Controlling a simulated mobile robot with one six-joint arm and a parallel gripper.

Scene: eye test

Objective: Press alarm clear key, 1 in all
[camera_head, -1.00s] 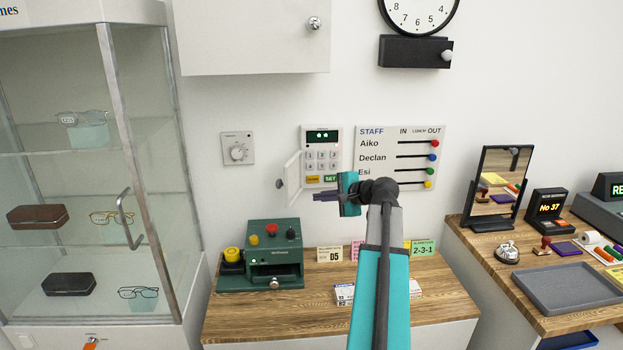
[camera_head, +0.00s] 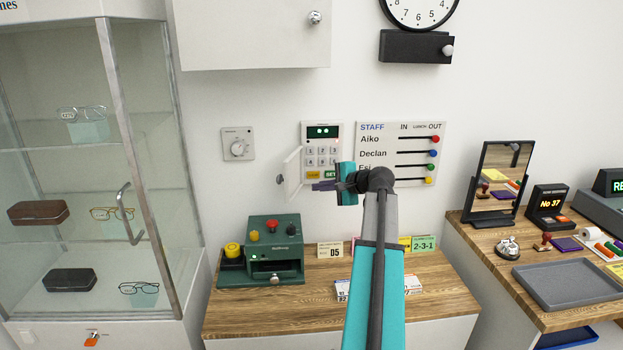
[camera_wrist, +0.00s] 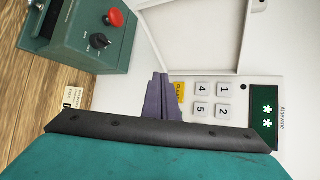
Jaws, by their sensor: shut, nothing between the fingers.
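The alarm keypad (camera_head: 308,141) is a white wall panel with a lit green display, rows of grey number keys, a yellow key (camera_head: 312,175) at lower left and a green SET key (camera_head: 331,174). The yellow clear key also shows in the wrist view (camera_wrist: 180,92), partly hidden by the fingers. The display (camera_wrist: 265,112) shows two marks. My gripper (camera_head: 315,186) is shut and empty, its purple fingertips just below the yellow key in the head view. In the wrist view the fingers (camera_wrist: 160,80) lie beside that key. I cannot tell whether they touch the panel.
The keypad's white flap (camera_head: 293,172) hangs open to the left, close to my fingertips. A staff board (camera_head: 375,140) is on the wall at right. A green machine (camera_head: 262,250) with knobs stands on the wooden counter (camera_head: 240,325) below. A dial (camera_head: 238,144) is further left.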

